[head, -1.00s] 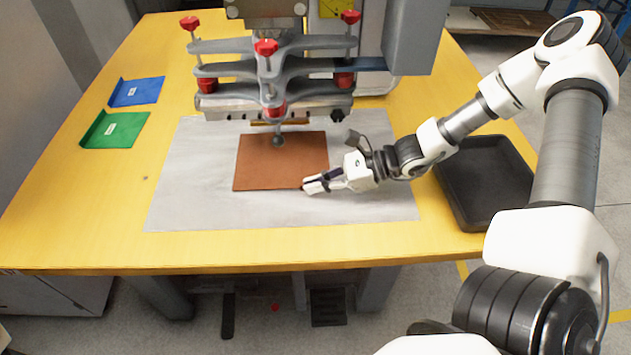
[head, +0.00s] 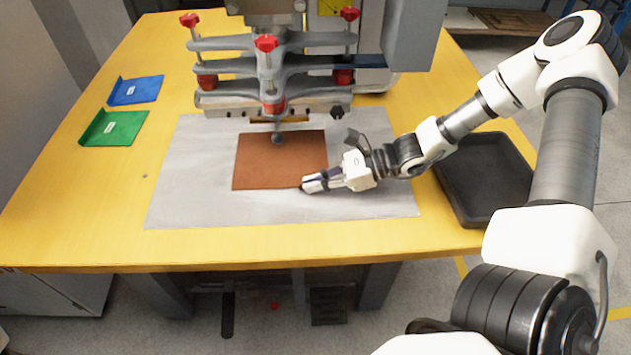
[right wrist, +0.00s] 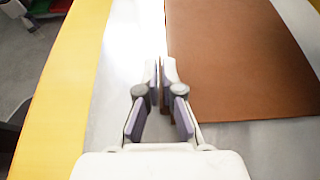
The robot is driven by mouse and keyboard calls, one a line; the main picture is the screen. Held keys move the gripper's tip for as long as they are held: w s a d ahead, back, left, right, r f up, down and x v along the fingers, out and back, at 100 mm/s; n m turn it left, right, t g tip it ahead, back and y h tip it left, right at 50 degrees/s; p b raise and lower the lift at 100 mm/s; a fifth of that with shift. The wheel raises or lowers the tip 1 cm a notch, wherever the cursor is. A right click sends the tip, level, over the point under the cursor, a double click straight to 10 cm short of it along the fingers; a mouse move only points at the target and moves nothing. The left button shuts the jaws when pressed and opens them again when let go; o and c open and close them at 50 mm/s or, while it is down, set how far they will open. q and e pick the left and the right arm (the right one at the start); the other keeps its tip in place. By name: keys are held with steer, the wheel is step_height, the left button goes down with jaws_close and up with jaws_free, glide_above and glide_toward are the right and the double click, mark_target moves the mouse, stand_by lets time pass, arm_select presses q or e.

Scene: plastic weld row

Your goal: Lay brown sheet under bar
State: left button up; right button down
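The brown sheet (head: 275,165) lies on the grey mat (head: 190,200) in front of the press. Its far edge is close to the press's bar (head: 280,119); a round-ended rod overlaps the sheet in the head view, and I cannot tell whether it touches. My right gripper (head: 305,187) is low at the sheet's near right corner. In the right wrist view, its fingertips (right wrist: 162,84) are almost together, with a thin brown edge of the sheet (right wrist: 235,60) seemingly between them. My left gripper is not in view.
The press with red knobs (head: 266,43) stands at the table's back middle. Green (head: 114,128) and blue (head: 137,90) folders lie at the left. A black tray (head: 485,180) is at the right. The yellow table (head: 80,210) is clear at the front left.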

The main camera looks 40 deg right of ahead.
steer(key=shift+f, duration=0.15)
stand_by(0.4)
steer(key=c, duration=1.2)
jaws_free()
steer(key=shift+c, duration=0.2)
steer(key=shift+r+p, duration=1.3)
steer(key=shift+r, duration=0.35)
steer(key=s+a, duration=0.1)
steer(key=s, duration=0.1)
steer(key=s+a, duration=0.1)
steer(key=s, duration=0.1)
steer(key=s+a+r, duration=0.1)
steer(key=s+a, duration=0.1)
steer(key=s, duration=0.1)
steer(key=shift+a+r+p, duration=0.1)
steer(key=shift+p, duration=0.3)
